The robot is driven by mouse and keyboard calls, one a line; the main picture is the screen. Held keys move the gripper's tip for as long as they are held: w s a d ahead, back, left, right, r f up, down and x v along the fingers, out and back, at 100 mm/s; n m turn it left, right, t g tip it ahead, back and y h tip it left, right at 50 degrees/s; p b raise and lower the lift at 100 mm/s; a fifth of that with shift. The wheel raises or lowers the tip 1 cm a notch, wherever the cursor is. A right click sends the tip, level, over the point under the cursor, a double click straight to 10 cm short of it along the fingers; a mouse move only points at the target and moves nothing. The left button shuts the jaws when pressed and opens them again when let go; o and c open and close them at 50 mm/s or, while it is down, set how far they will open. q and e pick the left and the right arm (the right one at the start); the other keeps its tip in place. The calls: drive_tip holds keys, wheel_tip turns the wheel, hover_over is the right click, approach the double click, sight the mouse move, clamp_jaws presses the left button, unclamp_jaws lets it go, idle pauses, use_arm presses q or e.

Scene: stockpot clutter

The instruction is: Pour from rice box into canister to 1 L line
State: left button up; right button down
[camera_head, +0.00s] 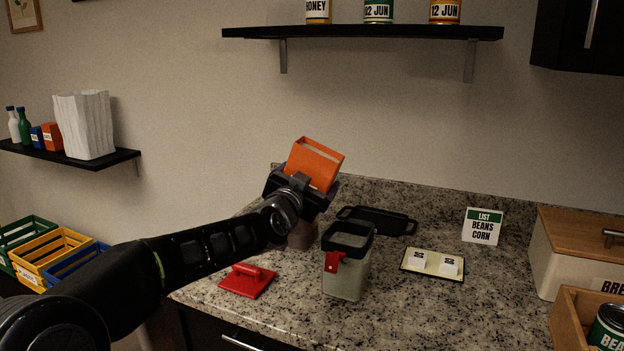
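An orange open-topped box (314,163), which I take for the rice box, is held up above the counter, tilted. My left gripper (302,188) is around its lower part and appears shut on it. The box's contents and any label cannot be made out. The canister (346,280) stands upright on the counter, to the lower right of the box and apart from it. It has a pale see-through body, a black rim and a red tag or clip (333,262) on its front left. Its fill level and lines are too small to tell. My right gripper is out of view.
A red scraper-like tool (247,280) lies left of the canister. A black tray (377,220) lies behind it. A small tray with white pieces (432,264), a list card (483,226), a bread box (575,255) and a wooden crate (566,322) stand to the right.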

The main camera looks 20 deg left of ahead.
use_arm(q)
drive_tip(key=shift+a+r+m, duration=0.15)
drive_tip(key=shift+a+m, duration=0.15)
drive_tip(key=shift+m, duration=0.4)
drive_tip(key=shift+a+r+m, duration=0.15)
drive_tip(key=shift+a+m, duration=0.15)
drive_tip(key=shift+m, duration=0.4)
drive_tip(key=shift+s+a+f+m+p, duration=0.15)
drive_tip(key=shift+m+p, duration=0.25)
drive_tip(key=shift+m, duration=0.3)
drive_tip(key=shift+w+a+r+m+p, duration=0.15)
drive_tip(key=shift+m+p, duration=0.25)
drive_tip(key=shift+m, duration=0.3)
drive_tip(key=shift+s+f+m+p, duration=0.1)
drive_tip(key=shift+f+m+p, duration=0.2)
drive_tip(key=shift+m, duration=0.5)
drive_tip(key=shift+f+m+p, duration=0.2)
drive_tip(key=shift+f+m, duration=0.05)
drive_tip(key=shift+m, duration=0.55)
drive_tip(key=shift+d+f+m, duration=0.25)
drive_tip(key=shift+f+m, duration=0.3)
drive_tip(key=shift+m, duration=0.65)
idle(1.9)
